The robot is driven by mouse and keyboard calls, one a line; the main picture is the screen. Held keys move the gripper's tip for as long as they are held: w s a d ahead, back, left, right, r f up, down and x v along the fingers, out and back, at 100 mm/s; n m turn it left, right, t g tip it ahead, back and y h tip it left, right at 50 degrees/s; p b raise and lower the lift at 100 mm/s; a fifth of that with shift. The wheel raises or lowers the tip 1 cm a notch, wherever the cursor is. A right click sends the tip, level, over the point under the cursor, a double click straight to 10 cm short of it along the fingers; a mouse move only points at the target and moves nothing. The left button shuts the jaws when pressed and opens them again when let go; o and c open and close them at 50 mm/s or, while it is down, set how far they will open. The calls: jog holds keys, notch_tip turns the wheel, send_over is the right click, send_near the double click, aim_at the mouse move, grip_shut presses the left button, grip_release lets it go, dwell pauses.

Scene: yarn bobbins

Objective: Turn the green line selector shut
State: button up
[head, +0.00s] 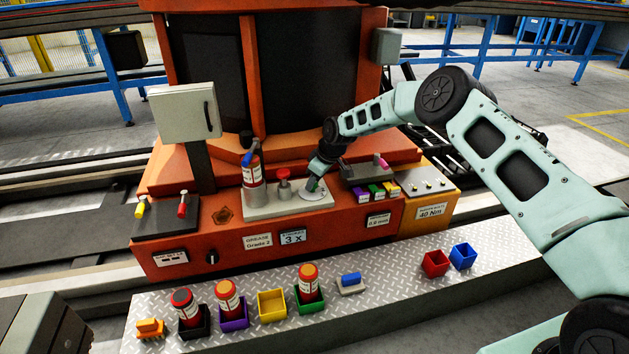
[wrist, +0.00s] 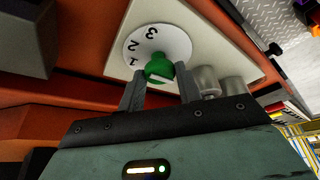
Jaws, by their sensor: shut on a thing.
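The green line selector (wrist: 159,71) is a round knob on a white dial (wrist: 172,42) marked with numbers, of which 1, 2 and 3 show in the wrist view. My gripper (wrist: 160,88) is shut on the knob, one finger on each side of it. In the head view my gripper (head: 315,182) reaches down to the dial (head: 316,195) at the right end of the pale plate (head: 290,208) on the orange machine. There the knob is mostly hidden by the gripper. A pale mark shows on the knob in the wrist view.
A grease cartridge with a blue lever (head: 251,172) and a red knob (head: 284,183) stand left of the dial. Purple, green and yellow blocks (head: 376,191) sit to its right. Cartridges in coloured holders line the front ledge (head: 400,285), with red and blue bins (head: 435,263) at right.

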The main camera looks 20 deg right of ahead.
jog(key=o, duration=1)
jog(key=shift+c, duration=0.2)
jog(key=p+v, duration=0.3)
jog(key=v, duration=1.4)
jog(key=shift+r+p, duration=0.25)
jog(key=shift+p, duration=0.15)
